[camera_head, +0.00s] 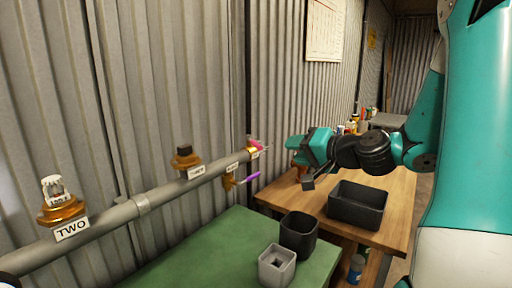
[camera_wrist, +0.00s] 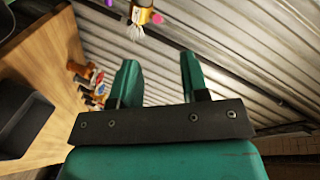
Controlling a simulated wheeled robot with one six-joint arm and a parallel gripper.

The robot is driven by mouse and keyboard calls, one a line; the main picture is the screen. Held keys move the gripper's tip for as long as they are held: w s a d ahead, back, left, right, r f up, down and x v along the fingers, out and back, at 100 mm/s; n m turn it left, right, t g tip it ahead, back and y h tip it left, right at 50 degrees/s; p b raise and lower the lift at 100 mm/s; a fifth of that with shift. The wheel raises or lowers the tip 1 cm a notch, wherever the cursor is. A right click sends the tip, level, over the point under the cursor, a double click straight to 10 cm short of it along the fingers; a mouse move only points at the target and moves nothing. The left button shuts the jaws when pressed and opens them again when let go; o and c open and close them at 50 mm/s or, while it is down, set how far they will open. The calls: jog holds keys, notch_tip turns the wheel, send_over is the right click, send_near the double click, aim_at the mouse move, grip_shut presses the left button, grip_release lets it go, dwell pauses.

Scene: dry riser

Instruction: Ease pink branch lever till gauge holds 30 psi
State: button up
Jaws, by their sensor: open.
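The pink lever (camera_head: 257,145) sits on a brass fitting (camera_head: 252,154) at the far end of the grey pipe (camera_head: 165,196). In the wrist view its pink part (camera_wrist: 158,18) shows at the top edge, beside the brass fitting (camera_wrist: 143,4). My gripper (camera_head: 292,143) is open and empty, to the right of the lever and apart from it. Its two fingers (camera_wrist: 160,76) point toward the fitting in the wrist view. A rounded dark rim (camera_head: 6,280), perhaps the gauge, is cut off at the bottom left; no reading shows.
A purple lever (camera_head: 250,177) hangs below the pipe end, close to the pink one. Brass outlets, one over the label TWO (camera_head: 72,229), line the pipe. A black bin (camera_head: 357,205) stands on the wooden table (camera_head: 403,190). Corrugated wall (camera_head: 180,90) stands close behind.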

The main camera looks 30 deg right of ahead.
jog(key=d, duration=0.1)
jog(key=p, duration=0.6)
send_near(256, 143)
jog(key=shift+m+h, duration=0.3)
jog(key=x, duration=1)
jog(key=shift+a+f, duration=0.1)
jog(key=shift+f, duration=0.25)
jog(key=shift+c, duration=0.4)
grip_shut()
